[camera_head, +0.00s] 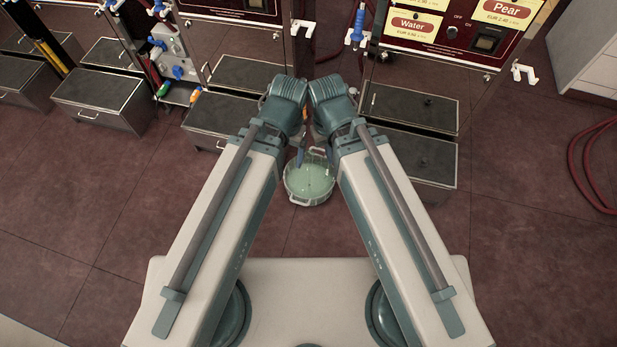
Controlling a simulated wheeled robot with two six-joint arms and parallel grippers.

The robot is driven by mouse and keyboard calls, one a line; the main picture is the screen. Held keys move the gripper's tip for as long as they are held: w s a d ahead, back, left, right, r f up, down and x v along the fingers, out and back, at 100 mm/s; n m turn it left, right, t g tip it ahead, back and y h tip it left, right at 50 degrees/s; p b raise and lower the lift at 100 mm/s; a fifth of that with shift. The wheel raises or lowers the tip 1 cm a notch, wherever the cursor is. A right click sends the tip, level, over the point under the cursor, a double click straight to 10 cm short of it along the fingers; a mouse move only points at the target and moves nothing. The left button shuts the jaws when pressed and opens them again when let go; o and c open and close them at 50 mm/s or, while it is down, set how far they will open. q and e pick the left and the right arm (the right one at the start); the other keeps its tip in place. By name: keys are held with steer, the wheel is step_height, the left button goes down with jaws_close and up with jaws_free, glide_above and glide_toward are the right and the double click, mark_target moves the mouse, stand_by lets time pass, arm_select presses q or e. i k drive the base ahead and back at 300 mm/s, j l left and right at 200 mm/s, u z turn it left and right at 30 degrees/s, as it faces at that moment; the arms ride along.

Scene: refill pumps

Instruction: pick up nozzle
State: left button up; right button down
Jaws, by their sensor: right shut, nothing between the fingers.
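A blue nozzle (357,24) hangs upright at the front of the Water pump (413,26), near the top middle. More nozzles hang at the left pump, among them a green one (163,88) and an orange one (195,96). My two arms meet in the middle, below and left of the blue nozzle and apart from it. My right gripper (317,138) is shut and empty, mostly hidden beneath its wrist. My left gripper is hidden behind its own wrist. A small blue piece shows between the wrists and the pot; I cannot tell what it is.
A round pot with pale green contents (309,190) stands on the floor between my forearms. Dark-topped metal boxes (100,92) line the pump fronts. A red hose (590,170) lies at the right.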

mark_target(357, 36)
steer(key=u, duration=0.5)
steer(key=i+l+u, duration=0.15)
steer(key=l+u, duration=0.95)
steer(key=l, duration=1.15)
